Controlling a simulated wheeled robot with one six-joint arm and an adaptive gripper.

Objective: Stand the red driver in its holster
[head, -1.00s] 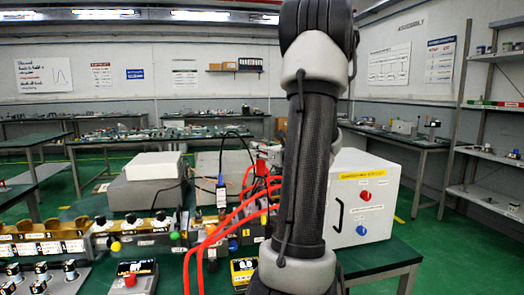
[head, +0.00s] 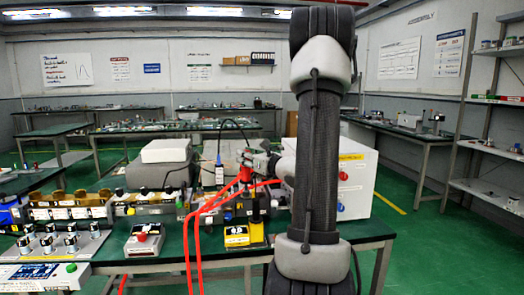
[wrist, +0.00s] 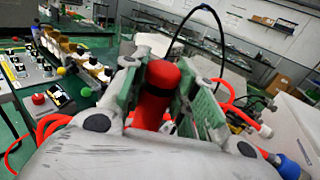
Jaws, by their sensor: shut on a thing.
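The red driver (wrist: 158,92) is held upright between the two green-padded fingers of my gripper (wrist: 163,72) in the wrist view. In the head view the red driver (head: 246,173) shows at the end of my gripper (head: 256,162), above the bench, left of my arm. Its lower end is hard to make out against the clutter. A yellow and black stand (head: 240,236) is on the bench below it, near the front edge. It may be the holster, but I cannot tell for sure.
Red cables (head: 196,240) loop up from the bench front close to the driver. A white cabinet (head: 358,180) stands behind my arm at right.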

